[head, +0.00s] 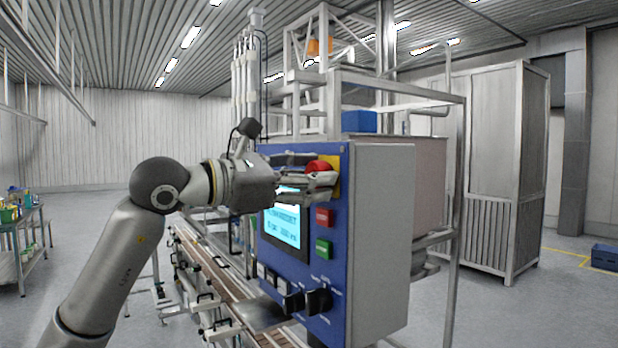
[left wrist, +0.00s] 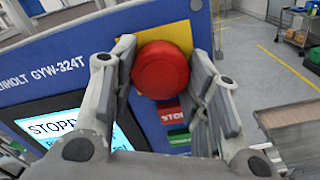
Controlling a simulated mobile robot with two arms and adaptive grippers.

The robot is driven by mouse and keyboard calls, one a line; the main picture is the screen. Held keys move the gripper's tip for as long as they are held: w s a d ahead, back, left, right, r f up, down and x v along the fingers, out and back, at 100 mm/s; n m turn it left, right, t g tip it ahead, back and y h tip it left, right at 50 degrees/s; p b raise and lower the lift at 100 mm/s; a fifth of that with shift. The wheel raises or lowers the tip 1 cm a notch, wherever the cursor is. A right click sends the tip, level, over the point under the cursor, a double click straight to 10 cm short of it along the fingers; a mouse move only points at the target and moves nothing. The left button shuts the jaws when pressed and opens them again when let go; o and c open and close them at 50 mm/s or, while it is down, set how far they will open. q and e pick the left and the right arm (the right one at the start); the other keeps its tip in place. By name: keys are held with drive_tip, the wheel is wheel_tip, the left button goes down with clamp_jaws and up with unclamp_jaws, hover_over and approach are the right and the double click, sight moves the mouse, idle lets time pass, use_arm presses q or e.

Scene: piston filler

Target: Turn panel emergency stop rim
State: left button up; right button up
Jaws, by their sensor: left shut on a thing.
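The emergency stop is a round red mushroom button (head: 319,167) on a yellow plate (head: 335,178), at the top right of the blue control panel (head: 341,240). My left gripper (head: 318,180) reaches it from the left. In the left wrist view the red button (left wrist: 160,70) sits between the two fingers of my left gripper (left wrist: 162,85), which are shut on its rim. The screen (left wrist: 75,130) reads "STOPP" in part. My right gripper is in neither view.
Below the button are a red push button (head: 325,217) and a green push button (head: 324,249). Black rotary knobs (head: 318,300) stick out lower on the panel. A conveyor (head: 210,275) runs left of the panel.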

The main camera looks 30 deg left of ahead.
use_arm(q)
drive_tip(key=shift+r+m, duration=0.1)
drive_tip(key=shift+m, duration=0.2)
drive_tip(key=o, duration=1)
drive_tip(key=shift+o, duration=0.2)
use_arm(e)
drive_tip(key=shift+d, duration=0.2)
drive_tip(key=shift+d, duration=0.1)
use_arm(q)
drive_tip(key=v, duration=1.1)
drive_tip(key=shift+s+a, duration=0.15)
drive_tip(key=shift+s, duration=0.25)
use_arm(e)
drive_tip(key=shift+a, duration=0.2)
